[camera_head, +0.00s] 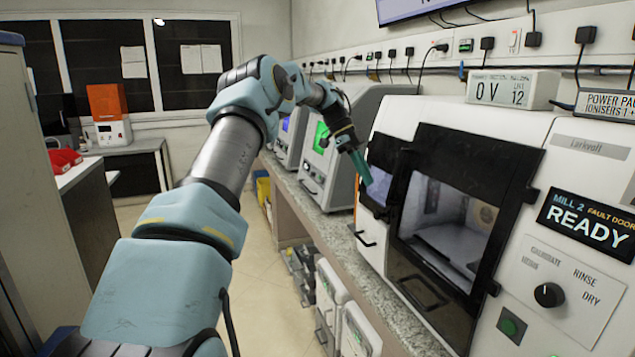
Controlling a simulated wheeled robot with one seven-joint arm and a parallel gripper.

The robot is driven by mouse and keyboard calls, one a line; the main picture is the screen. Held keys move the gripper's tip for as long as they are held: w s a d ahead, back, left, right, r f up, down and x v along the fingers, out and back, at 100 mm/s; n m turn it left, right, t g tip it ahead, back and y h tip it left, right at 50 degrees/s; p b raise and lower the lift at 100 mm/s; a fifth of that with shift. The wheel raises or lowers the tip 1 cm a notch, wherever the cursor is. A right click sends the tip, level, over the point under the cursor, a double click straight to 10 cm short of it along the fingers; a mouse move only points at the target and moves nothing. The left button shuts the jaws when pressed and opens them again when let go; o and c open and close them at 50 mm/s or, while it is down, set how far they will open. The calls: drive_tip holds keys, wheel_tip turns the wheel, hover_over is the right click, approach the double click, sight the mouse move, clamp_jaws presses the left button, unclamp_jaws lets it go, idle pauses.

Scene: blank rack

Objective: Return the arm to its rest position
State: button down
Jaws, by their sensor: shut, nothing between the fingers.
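My arm reaches forward from the bottom left and bends right over the walkway. My gripper (361,166) hangs at its end, tilted down, with its teal fingers together and nothing visible between them. It is in front of the mill's dark side window, and I cannot tell how near they are. The white mill (592,155) stands on the right, with a black-framed door (462,210) whose window shows a pale chamber. Its display (590,222) reads "MILL 2 FAULT DOOR READY".
A speckled bench (300,205) runs along the right, carrying grey machines (362,110) beyond the gripper. Grey units (330,305) stand beneath it. A cabinet (22,150) and white-topped counter (78,172) are on the left. The floor (265,290) between is partly open.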

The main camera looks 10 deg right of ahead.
drive_tip(key=s+a+f+n+t+y, duration=0.2)
drive_tip(key=s+a+f+n+t, duration=0.1)
drive_tip(key=s+a+n, duration=1)
drive_tip(key=s+a+f+n+t+y+b, duration=0.1)
drive_tip(key=s+a+f+n, duration=0.5)
drive_tip(key=s+a+n, duration=0.8)
drive_tip(key=a+t+y, duration=0.1)
drive_tip(key=a+t, duration=0.1)
drive_tip(key=a, duration=0.2)
drive_tip(key=shift+s+a+f+y, duration=0.2)
drive_tip(key=shift+f+y, duration=0.1)
drive_tip(key=shift+y, duration=0.1)
